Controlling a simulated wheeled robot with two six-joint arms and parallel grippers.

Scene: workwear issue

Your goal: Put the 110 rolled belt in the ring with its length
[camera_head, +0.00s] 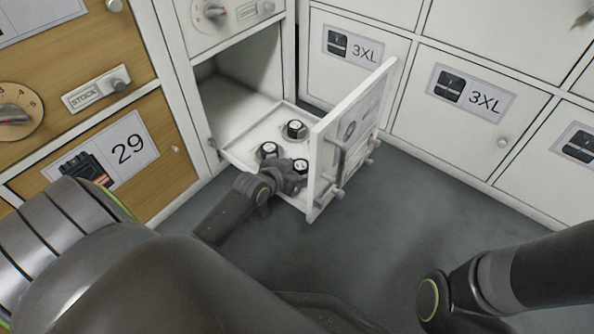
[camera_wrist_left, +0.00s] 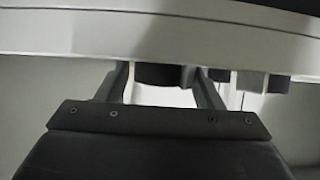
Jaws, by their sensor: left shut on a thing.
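Three dark rolled belts with white round tops are in the pulled-out white drawer: one at the back (camera_head: 295,128), one at the left (camera_head: 268,149) and one at the front (camera_head: 301,165). The numbers on their tops are too small to read. Dark rims show around the feet of the back and left belts. My left gripper (camera_head: 292,180) reaches over the drawer's near side and is shut on the front belt; in the left wrist view a dark piece (camera_wrist_left: 160,75) sits between its fingers (camera_wrist_left: 165,88). My right gripper is out of view.
The drawer's upright front panel (camera_head: 330,165) stands right beside my left gripper. Grey floor (camera_head: 400,220) is clear.

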